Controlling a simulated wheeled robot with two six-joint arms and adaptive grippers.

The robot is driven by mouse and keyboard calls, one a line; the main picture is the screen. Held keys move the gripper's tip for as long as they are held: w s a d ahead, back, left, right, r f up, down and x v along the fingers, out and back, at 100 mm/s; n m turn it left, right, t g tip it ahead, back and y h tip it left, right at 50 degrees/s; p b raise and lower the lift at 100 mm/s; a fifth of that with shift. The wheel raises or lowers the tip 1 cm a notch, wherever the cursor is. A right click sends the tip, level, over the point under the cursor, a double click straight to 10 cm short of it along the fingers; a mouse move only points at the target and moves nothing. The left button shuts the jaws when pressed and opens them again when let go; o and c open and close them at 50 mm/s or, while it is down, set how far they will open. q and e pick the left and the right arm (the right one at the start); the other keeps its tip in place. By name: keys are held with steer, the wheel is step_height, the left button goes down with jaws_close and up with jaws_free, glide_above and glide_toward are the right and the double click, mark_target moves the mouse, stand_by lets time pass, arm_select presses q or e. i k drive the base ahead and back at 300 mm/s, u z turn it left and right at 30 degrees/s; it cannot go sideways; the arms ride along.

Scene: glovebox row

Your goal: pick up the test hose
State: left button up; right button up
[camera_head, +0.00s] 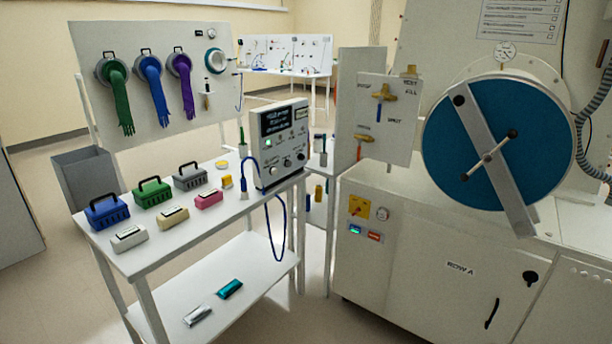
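A thin blue hose (283,225), which looks like the test hose, hangs in a loop below the right edge of the white cart. It is by the white tester box (282,143), which has a dark display and a lit green button. Another piece of blue tubing (245,162) arches at the box's left side, down to a small blue fitting (243,184) on the cart top. I cannot tell whether both pieces are one hose. Neither of my grippers is in view.
The white cart (155,262) carries blue, green and grey handled cases and several small boxes. Behind it a panel (150,45) holds green, blue and purple gloves. At right stands a cabinet (400,250) with a large round blue door (470,140). Floor shows between cart and cabinet.

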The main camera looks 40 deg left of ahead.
mark_target(243, 181)
steer(key=z, duration=0.35)
steer(key=i, duration=1.1)
steer(key=u, duration=0.45)
steer(key=i, duration=0.8)
steer(key=u, duration=0.75)
